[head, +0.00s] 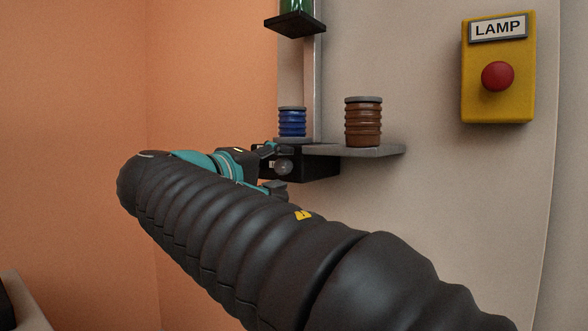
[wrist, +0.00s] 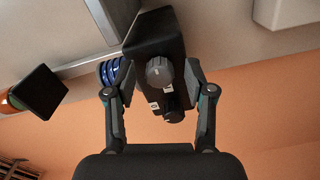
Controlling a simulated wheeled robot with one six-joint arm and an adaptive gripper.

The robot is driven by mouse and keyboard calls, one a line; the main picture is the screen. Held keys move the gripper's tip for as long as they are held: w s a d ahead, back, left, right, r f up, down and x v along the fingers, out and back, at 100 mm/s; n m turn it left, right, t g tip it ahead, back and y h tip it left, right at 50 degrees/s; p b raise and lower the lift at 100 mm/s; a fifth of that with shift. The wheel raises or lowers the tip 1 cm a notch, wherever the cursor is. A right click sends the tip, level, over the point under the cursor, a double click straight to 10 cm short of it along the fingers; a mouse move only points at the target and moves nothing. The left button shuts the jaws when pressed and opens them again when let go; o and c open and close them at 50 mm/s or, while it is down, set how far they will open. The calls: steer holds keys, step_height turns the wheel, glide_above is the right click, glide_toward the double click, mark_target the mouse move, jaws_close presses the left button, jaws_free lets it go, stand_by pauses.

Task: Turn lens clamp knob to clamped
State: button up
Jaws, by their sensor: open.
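The black clamp block (head: 318,166) sits on the wall below the blue ribbed cylinder (head: 292,123). It fills the upper middle of the wrist view (wrist: 152,32). A round grey knob (wrist: 159,71) stands out from its face and also shows in the head view (head: 284,167). A second dark knob (wrist: 173,111) sits beside it with small white labels nearby; I cannot read them. My gripper (head: 274,167) is open, with one finger on either side of the grey knob in the wrist view (wrist: 158,66). I cannot tell whether the fingers touch it.
A brown ribbed cylinder (head: 363,124) stands on a grey shelf (head: 385,151) right of the block. A black holder (head: 296,25) with a green item (head: 297,5) is above. A yellow LAMP box (head: 498,100) with a red button (head: 497,76) is on the wall.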

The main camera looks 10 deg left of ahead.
steer(key=v, duration=1.1)
steer(key=shift+s, duration=0.3)
steer(key=shift+a, duration=0.15)
